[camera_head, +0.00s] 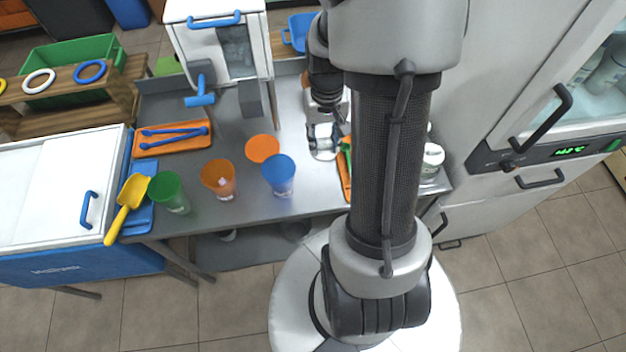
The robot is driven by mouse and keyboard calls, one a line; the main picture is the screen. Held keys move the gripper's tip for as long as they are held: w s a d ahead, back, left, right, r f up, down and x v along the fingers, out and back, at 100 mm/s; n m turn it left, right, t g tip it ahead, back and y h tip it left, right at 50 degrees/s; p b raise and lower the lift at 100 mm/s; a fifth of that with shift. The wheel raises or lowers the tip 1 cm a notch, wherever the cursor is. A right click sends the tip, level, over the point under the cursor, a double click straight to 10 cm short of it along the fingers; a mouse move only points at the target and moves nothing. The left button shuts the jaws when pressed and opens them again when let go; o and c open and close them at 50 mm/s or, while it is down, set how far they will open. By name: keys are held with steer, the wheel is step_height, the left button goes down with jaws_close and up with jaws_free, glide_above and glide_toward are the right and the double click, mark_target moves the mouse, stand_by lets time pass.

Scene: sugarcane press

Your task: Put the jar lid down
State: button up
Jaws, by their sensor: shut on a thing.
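My gripper (334,124) is over the steel counter, just left of my large arm link, and is partly hidden. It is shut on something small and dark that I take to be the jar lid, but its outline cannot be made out. A white jar (432,157) stands on the counter to the right of my arm link. My arm hides the counter between the gripper and this jar. I cannot tell whether the held thing touches the counter.
An orange tray (172,137) with blue tongs lies left. The white press (218,40) stands behind; a fridge (520,80) is right.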

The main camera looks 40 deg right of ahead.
step_height(320, 180, down, 16)
steer(key=b, duration=0.5)
steer(key=shift+f, duration=0.15)
steer(key=o, duration=0.8)
